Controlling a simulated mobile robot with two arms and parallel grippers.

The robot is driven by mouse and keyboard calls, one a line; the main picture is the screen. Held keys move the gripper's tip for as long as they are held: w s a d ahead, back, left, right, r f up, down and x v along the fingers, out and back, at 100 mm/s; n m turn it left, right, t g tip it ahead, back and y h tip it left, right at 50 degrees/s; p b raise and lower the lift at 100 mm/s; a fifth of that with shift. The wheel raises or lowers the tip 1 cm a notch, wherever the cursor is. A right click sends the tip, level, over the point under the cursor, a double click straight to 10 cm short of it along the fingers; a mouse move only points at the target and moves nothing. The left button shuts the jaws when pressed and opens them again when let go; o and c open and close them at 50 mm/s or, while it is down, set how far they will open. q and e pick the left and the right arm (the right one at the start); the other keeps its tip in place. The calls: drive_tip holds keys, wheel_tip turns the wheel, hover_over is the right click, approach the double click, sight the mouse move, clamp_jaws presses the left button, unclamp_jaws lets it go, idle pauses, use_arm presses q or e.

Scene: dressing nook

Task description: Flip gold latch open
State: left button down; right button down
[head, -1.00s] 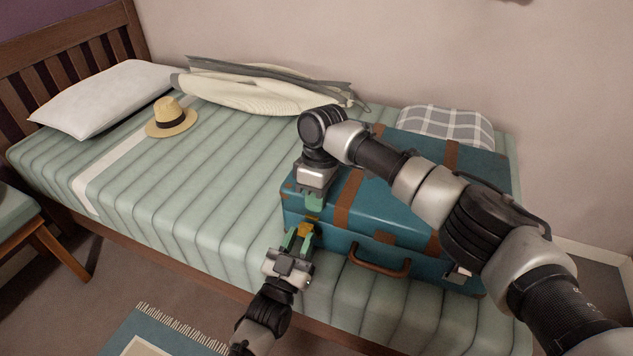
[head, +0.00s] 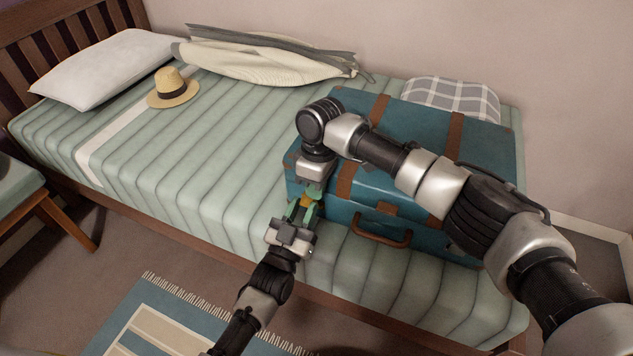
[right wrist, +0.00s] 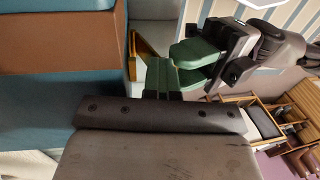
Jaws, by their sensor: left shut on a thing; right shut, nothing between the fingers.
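The teal suitcase (head: 445,125) with brown straps lies closed on the bed. Its gold latch (head: 306,201) is on the front face at the left end, mostly covered by fingers; a gold piece (right wrist: 150,55) also shows in the right wrist view. My left gripper (head: 302,211) comes from the front, its green fingers shut on the gold latch. My right gripper (head: 314,188) points down just above it, shut and empty, with its fingertips close to the latch. I cannot tell whether they touch it. The latch's exact angle is hidden.
The suitcase handle (head: 382,234) sticks out to the right of the latch. My right arm crosses over the suitcase. A straw hat (head: 172,88), a white pillow (head: 108,68) and a checked cloth (head: 452,96) are farther off. The bed's left middle is clear.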

drive_tip(key=shift+s+a+f, duration=0.15)
drive_tip(key=shift+s+f, duration=0.15)
drive_tip(key=shift+s, duration=0.1)
use_arm(q)
drive_tip(key=c, duration=0.8)
unclamp_jaws()
drive_tip(key=shift+r, duration=0.15)
drive_tip(key=shift+c, duration=0.2)
drive_tip(key=shift+d, duration=0.1)
drive_tip(key=shift+r, duration=0.1)
use_arm(e)
drive_tip(key=shift+r, duration=0.1)
